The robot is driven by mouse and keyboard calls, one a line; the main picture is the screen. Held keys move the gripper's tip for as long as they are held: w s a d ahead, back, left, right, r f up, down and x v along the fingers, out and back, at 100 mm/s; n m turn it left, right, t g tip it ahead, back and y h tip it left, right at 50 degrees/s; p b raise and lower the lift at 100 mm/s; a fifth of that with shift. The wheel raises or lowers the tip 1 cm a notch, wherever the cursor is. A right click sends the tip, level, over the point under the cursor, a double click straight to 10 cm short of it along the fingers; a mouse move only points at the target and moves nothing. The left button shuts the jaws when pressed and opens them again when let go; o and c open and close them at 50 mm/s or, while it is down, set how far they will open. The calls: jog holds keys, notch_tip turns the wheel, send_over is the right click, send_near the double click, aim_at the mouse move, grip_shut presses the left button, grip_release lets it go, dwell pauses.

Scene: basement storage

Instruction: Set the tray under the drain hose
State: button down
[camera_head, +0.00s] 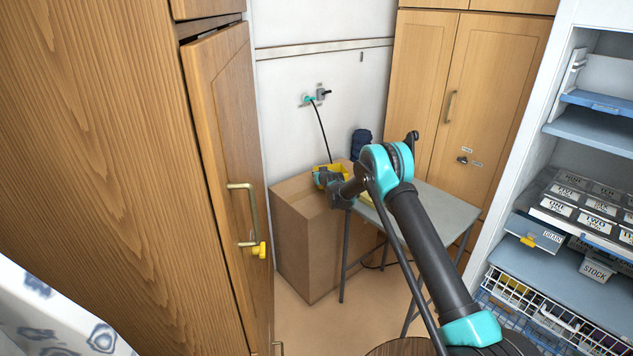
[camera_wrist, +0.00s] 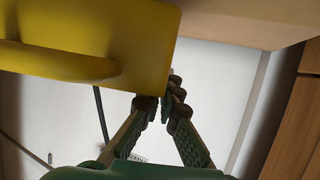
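A yellow tray-like piece (camera_head: 322,170) shows small at my gripper (camera_head: 329,181), over the cardboard box. In the wrist view the yellow piece (camera_wrist: 130,35) fills the upper left, with a raised rounded ridge. My gripper's fingers (camera_wrist: 165,92) come together at its lower right corner and look closed on that edge, with one tip partly hidden by it. A thin black hose or cable (camera_head: 321,130) hangs from a teal fitting (camera_head: 309,99) on the wall and passes down behind my gripper. I cannot tell whether it is the drain hose.
A cardboard box (camera_head: 305,240) stands under my gripper, with a grey table (camera_head: 440,205) on its right. A dark blue container (camera_head: 361,144) stands behind. A wooden cabinet door (camera_head: 225,140) is at left; stocked shelves (camera_head: 585,190) are at right.

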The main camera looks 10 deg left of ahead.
jog(key=shift+f, duration=1.65)
jog(key=shift+f, duration=0.15)
jog(key=c, duration=1.7)
grip_release()
